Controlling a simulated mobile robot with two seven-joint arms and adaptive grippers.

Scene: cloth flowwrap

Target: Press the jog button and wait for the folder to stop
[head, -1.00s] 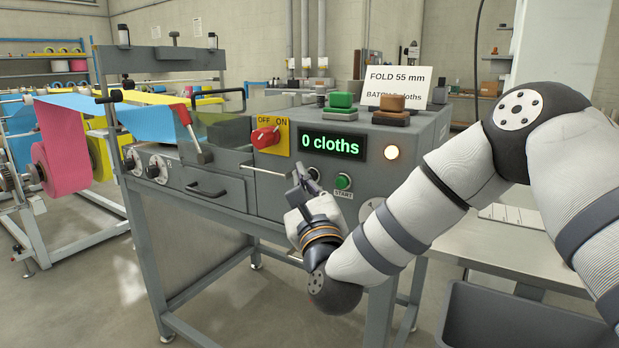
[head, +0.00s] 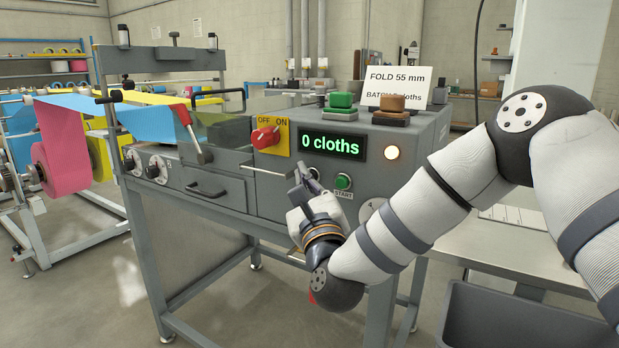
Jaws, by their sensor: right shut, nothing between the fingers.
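The folder (head: 225,188) is a grey machine on legs, with a green-lit display (head: 332,146) reading "0 cloths". My right gripper (head: 301,181) is shut and empty in front of its panel. A small dark round button (head: 314,172) sits just left of the green START button (head: 343,182). It is partly covered by my fingers, and its label is hidden, so I cannot tell whether it is the jog button or whether I touch it. My left gripper is out of view.
A red OFF/ON switch (head: 265,137) is left of the display, and a lit lamp (head: 392,153) is right of it. Green (head: 341,100) and brown (head: 390,103) blocks and a sign (head: 398,82) stand on top. A grey bin (head: 520,318) is at lower right.

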